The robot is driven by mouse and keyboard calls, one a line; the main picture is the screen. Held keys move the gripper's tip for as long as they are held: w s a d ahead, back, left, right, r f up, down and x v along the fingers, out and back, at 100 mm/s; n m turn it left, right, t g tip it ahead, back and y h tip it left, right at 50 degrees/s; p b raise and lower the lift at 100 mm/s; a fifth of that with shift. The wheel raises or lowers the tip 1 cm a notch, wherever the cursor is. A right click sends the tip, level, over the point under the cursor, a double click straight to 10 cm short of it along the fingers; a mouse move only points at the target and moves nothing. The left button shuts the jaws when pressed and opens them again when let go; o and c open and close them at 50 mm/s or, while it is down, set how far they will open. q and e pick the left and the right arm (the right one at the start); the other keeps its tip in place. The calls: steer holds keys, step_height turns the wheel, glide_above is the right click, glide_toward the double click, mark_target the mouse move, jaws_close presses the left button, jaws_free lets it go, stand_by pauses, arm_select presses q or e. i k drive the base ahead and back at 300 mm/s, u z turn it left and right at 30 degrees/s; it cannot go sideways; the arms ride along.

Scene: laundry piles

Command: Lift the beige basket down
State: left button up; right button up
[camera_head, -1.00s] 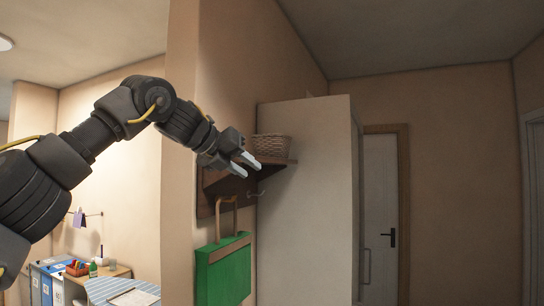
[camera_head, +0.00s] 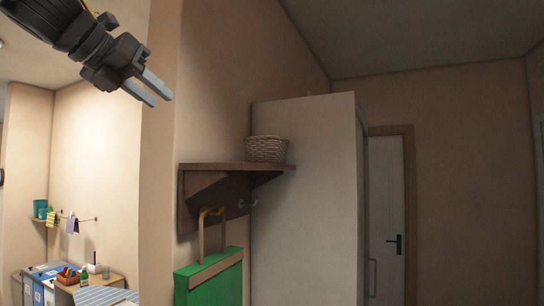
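The beige basket (camera_head: 266,149) is woven and stands upright on a brown wooden wall shelf (camera_head: 225,168), close to the shelf's right end. My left gripper (camera_head: 155,90) is at the upper left of the head view, up and to the left of the basket and clear of it. Its two pale fingers are apart with nothing between them. My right gripper is not in view.
A tall white cabinet (camera_head: 307,210) stands right behind the shelf. A door (camera_head: 386,210) is further back. Desks with small items are at the lower left.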

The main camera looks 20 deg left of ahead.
mark_target(262, 148)
steer(key=i, duration=1.1)
